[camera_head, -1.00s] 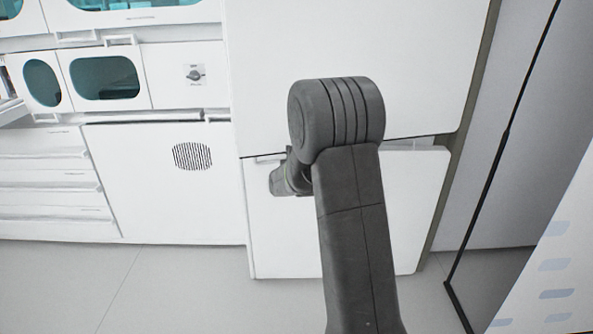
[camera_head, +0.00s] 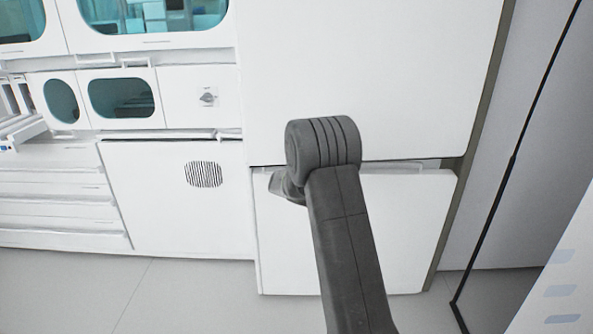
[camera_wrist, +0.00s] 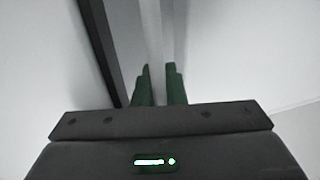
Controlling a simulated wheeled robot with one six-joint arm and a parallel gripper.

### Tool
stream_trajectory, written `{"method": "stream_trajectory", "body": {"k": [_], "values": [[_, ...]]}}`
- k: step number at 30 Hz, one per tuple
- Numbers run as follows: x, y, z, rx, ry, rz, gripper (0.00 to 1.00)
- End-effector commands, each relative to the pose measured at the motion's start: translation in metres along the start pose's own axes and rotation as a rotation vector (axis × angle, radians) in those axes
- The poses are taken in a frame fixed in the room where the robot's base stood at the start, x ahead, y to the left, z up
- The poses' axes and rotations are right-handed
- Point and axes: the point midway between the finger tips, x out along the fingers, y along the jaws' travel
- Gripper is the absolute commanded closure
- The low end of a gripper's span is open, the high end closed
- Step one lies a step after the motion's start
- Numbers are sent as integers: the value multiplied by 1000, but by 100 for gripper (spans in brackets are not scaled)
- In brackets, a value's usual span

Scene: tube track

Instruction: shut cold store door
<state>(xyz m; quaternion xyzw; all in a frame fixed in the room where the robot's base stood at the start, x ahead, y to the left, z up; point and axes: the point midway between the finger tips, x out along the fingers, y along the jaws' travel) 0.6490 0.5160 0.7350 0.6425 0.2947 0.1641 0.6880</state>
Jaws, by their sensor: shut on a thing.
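A tall white cabinet fills the middle of the head view, with a large upper door (camera_head: 375,70) and a lower door (camera_head: 415,225). A narrow gap shows along the lower door's top edge; I cannot tell which one is the cold store door. My gripper (camera_wrist: 158,68) shows in the wrist view as two green fingers close together with a narrow pale strip between them. It is shut on that strip, which looks like a door edge or handle; which, I cannot tell. In the head view my dark arm hides the fingers and part of the lower door.
To the left stand white cabinets with teal windows, a knob panel (camera_head: 208,98) and a vented panel (camera_head: 204,174). A dark-edged glass panel (camera_head: 515,165) stands at the right. Grey floor (camera_head: 70,290) is clear at lower left. A dark strip (camera_wrist: 100,45) runs left of the fingers.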

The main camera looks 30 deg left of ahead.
Motion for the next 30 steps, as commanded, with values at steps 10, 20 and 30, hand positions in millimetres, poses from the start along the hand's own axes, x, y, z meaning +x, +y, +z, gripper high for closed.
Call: {"method": "stream_trajectory", "body": {"k": [10,20,30], "values": [[0,-1,1,0,-1,-1,80],[-20,1,1,0,-1,-2,80],[-86,1,1,-1,0,-3,80]]}}
